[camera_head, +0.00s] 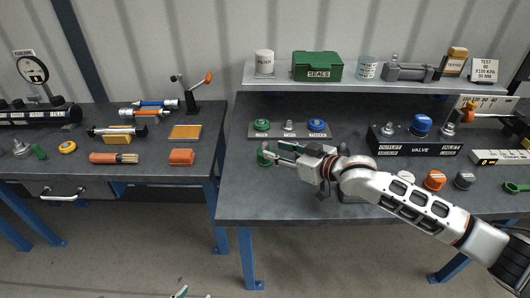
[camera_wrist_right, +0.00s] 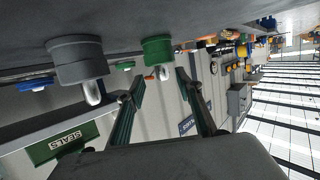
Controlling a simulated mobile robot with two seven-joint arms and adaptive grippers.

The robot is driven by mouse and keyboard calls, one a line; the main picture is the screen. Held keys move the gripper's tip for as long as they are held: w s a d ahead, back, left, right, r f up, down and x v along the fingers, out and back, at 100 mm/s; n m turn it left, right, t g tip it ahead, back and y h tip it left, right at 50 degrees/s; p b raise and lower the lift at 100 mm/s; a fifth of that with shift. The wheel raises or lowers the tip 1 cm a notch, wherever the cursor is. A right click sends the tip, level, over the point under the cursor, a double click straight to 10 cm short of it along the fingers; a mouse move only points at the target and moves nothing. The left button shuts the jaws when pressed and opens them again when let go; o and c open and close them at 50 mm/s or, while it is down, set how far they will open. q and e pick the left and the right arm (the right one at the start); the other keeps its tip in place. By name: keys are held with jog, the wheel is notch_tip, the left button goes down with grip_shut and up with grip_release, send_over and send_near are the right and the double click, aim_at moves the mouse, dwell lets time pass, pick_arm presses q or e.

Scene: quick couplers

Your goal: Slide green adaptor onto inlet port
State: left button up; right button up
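A green adaptor (camera_head: 265,157) stands on the bench at the tips of my right gripper (camera_head: 276,151). In the right wrist view, the adaptor (camera_wrist_right: 157,50) lies ahead between the spread fingers (camera_wrist_right: 160,82), with no clear contact. The right gripper is open and empty. The inlet port (camera_head: 447,130) is the metal fitting at the right end of the black valve block (camera_head: 415,150), bare on top. A metal outlet fitting (camera_head: 388,129) is at the left end, and a blue knob (camera_head: 421,124) between. A green fingertip of my left gripper (camera_head: 180,292) just shows at the bottom edge.
Behind the adaptor, a rack (camera_head: 289,135) carries another green piece (camera_head: 262,124) and a blue one (camera_head: 318,124). A grey cap (camera_wrist_right: 78,60) stands beside the adaptor. Orange (camera_head: 435,180) and dark (camera_head: 465,180) caps stand before the valve. The bench's front left is clear.

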aim_at(268, 147)
jog(key=x, duration=0.4)
jog(key=shift+w+a+r, duration=0.1)
jog(key=shift+a+r, duration=0.1)
jog(key=shift+a, duration=0.25)
jog(key=shift+w+a+f, duration=0.2)
jog(key=shift+w+a, duration=0.05)
jog(key=shift+w, duration=0.1)
grip_shut()
